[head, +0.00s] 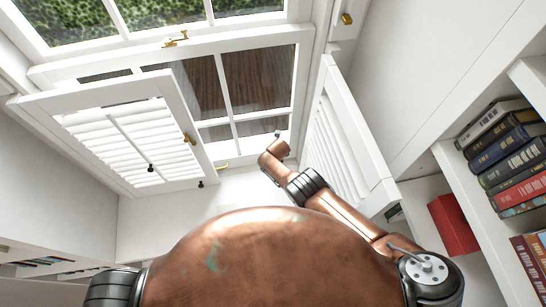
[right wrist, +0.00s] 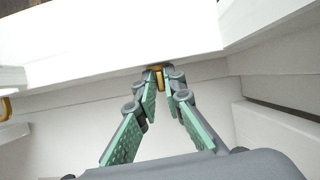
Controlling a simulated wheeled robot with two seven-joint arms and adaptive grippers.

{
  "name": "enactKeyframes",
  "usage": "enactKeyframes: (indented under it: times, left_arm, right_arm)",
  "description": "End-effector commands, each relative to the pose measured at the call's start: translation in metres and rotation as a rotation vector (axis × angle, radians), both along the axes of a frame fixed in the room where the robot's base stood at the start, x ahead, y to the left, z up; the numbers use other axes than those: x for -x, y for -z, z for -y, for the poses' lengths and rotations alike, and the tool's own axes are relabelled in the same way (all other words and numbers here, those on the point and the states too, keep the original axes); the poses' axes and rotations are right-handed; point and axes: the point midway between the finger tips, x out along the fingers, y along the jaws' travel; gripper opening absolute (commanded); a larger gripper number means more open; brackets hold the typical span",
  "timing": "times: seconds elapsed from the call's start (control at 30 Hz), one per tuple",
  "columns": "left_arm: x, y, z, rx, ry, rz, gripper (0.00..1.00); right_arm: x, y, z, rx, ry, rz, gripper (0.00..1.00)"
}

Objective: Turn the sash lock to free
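The brass sash lock (head: 176,39) sits on the meeting rail of the window in the head view. Its lever lies roughly along the rail, but it is too small to tell its exact setting. My right arm reaches to the bottom rail of the lower sash, well below and right of the lock. Its gripper (head: 277,136) is mostly hidden by the wrist there. In the right wrist view its green-padded fingers (right wrist: 159,80) close in on a small brass sash lift (right wrist: 158,72), which fills the narrow gap between the fingertips. My left gripper is out of view.
A second brass lift (head: 222,165) is on the same rail, farther left. Louvred shutters stand open at the left (head: 128,142) and right (head: 345,140). A bookshelf (head: 448,160) with books and a red box (head: 453,224) is at the right.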

Motion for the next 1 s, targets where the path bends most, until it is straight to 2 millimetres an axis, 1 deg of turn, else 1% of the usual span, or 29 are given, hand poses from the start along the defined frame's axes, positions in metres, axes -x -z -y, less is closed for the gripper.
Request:
enactKeyframes:
  times: [0.03, 0.37, 0.57, 0.73, 1.0]
  left_arm:
    - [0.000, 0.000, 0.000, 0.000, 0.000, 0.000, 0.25]
    - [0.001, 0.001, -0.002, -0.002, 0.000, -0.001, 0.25]
    - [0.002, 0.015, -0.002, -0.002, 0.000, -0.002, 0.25]
    - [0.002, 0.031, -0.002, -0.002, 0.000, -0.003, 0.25]
    - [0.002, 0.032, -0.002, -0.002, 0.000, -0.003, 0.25]
  right_arm:
    - [-0.002, 0.000, 0.005, 0.008, 0.002, 0.001, 0.00]
    - [-0.003, 0.000, 0.008, 0.021, 0.004, 0.003, 0.00]
    - [-0.003, 0.002, 0.004, 0.118, 0.006, 0.026, 0.00]
    - [-0.001, 0.004, -0.003, 0.208, 0.015, 0.045, 0.00]
    - [0.000, 0.001, -0.005, 0.235, 0.022, 0.052, 0.00]
